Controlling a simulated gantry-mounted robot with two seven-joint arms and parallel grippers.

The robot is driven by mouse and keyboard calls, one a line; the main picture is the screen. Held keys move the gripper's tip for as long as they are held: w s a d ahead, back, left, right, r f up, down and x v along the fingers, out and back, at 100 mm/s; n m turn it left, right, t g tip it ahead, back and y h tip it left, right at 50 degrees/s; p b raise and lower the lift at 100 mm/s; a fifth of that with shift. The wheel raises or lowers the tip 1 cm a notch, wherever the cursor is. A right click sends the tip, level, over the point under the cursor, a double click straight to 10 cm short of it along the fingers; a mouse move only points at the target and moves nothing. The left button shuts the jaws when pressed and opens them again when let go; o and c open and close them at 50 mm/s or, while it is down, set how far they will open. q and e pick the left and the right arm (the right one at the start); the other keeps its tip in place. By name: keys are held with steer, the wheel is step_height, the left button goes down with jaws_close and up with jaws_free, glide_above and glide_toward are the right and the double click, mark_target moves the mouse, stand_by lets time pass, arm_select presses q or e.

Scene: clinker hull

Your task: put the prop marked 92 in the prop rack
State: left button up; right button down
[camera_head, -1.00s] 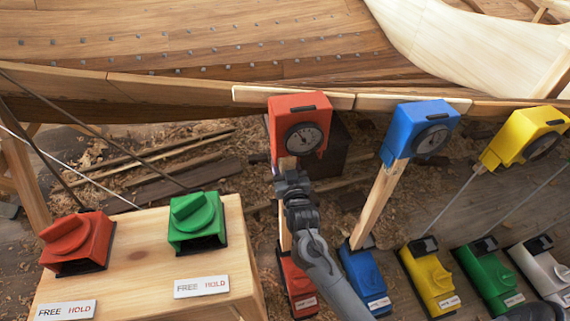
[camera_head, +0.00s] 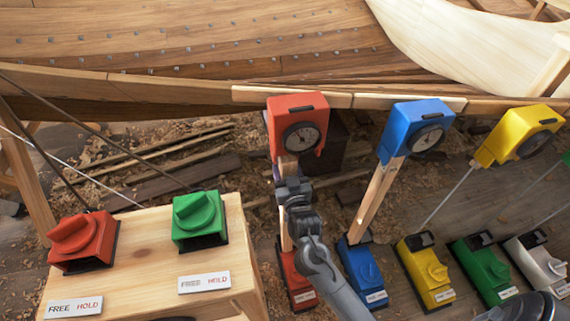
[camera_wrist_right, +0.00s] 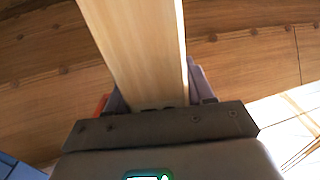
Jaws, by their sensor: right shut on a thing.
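A pale wooden prop (camera_head: 285,236) stands between a red gauge head (camera_head: 296,128) above and a red base (camera_head: 297,282) below. My right gripper (camera_head: 292,190) is shut on this prop just under the red head. In the right wrist view the prop (camera_wrist_right: 137,50) rises from between the jaws (camera_wrist_right: 155,108). A second wooden prop (camera_head: 375,203) leans slightly between a blue head (camera_head: 415,130) and a blue base (camera_head: 361,272). I can read no number 92 on either prop. I cannot make out a prop rack. My left gripper is not in view.
A wooden bench (camera_head: 140,262) at left carries a red switch (camera_head: 83,240) and a green switch (camera_head: 198,218), with FREE/HOLD labels. Yellow (camera_head: 425,272), green (camera_head: 480,270) and white (camera_head: 537,260) bases stand at right. The planked hull (camera_head: 190,45) lies behind, above shavings and loose timber.

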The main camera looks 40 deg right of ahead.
mark_target(290, 165)
steer(key=shift+p+v, duration=0.75)
steer(key=shift+v, duration=0.45)
steer(key=shift+p+v, duration=0.8)
steer(key=shift+v, duration=0.55)
steer(key=shift+r, duration=0.2)
steer(key=shift+r+p, duration=1.8)
steer(key=shift+p, duration=0.45)
steer(key=shift+r+p, duration=1.4)
steer(key=shift+p, duration=0.3)
steer(key=shift+s, duration=0.1)
